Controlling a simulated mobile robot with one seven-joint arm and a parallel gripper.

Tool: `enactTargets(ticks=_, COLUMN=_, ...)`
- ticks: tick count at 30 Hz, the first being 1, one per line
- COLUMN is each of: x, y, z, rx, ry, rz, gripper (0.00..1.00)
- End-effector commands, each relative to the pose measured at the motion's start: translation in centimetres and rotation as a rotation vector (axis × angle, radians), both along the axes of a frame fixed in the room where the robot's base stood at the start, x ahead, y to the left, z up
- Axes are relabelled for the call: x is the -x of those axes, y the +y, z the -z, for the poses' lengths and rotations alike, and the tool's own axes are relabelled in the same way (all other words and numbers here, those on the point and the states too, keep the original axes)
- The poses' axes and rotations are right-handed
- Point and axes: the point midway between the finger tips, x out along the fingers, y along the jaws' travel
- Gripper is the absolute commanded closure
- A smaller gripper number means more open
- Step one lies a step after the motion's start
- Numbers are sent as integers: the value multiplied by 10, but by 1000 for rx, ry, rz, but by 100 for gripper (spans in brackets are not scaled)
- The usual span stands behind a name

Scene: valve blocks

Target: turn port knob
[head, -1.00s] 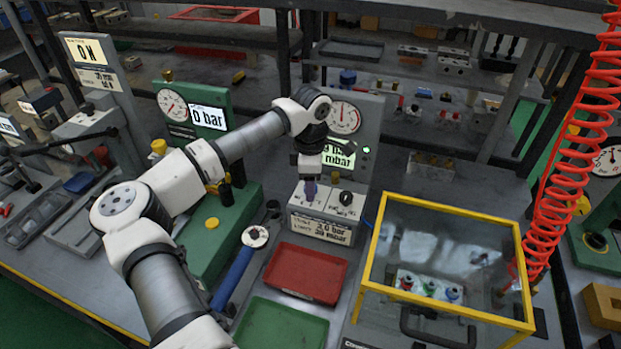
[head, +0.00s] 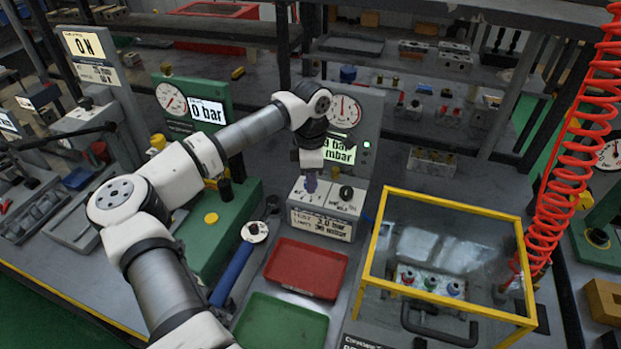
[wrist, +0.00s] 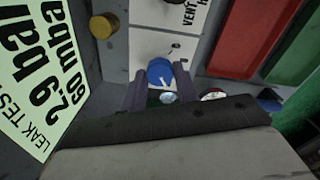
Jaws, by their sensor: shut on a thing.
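My gripper (head: 311,186) points down at the left side of the light control panel (head: 335,205) on the grey test station. In the wrist view my gripper (wrist: 160,88) has its two fingers on either side of a blue knob (wrist: 160,71) with a dark mark on top, and is shut on it. I take this to be the port knob; its label is not readable. In the head view my fingers hide the knob. A black knob (head: 346,192) sits to the right on the same panel.
The station's gauge (head: 345,111) and lit display (head: 341,153) stand behind my gripper. The wrist view display (wrist: 42,75) reads about 2.9 bar, 60 mbar. A red tray (head: 305,268), green tray (head: 280,322) and yellow-framed clear guard (head: 450,213) are in front.

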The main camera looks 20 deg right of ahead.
Motion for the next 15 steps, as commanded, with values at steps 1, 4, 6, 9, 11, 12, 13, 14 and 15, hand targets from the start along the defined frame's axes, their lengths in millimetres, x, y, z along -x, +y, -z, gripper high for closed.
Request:
enactTargets(ticks=1, x=-1, y=0, z=3, rx=0, ry=-3, rz=-27, gripper=93)
enactTargets(ticks=4, x=-1, y=0, z=3, rx=0, ry=-4, rz=-96, gripper=93)
enactTargets(ticks=6, x=-1, y=0, z=4, rx=0, ry=-3, rz=-151, gripper=93)
enactTargets(ticks=9, x=-1, y=0, z=4, rx=0, ry=-4, rz=-233, gripper=93)
enactTargets(ticks=11, x=-1, y=0, z=3, rx=0, ry=-4, rz=-281, gripper=93)
enactTargets(ticks=12, x=-1, y=0, z=3, rx=0, ry=-4, rz=-313, gripper=93)
enactTargets(ticks=13, x=-1, y=0, z=3, rx=0, ry=-4, rz=-337, gripper=93)
enactTargets(ticks=14, x=0, y=0, z=3, rx=-1, ry=-3, rz=-359, gripper=93)
enactTargets(ticks=15, x=0, y=0, z=3, rx=-1, ry=-3, rz=-388, gripper=93)
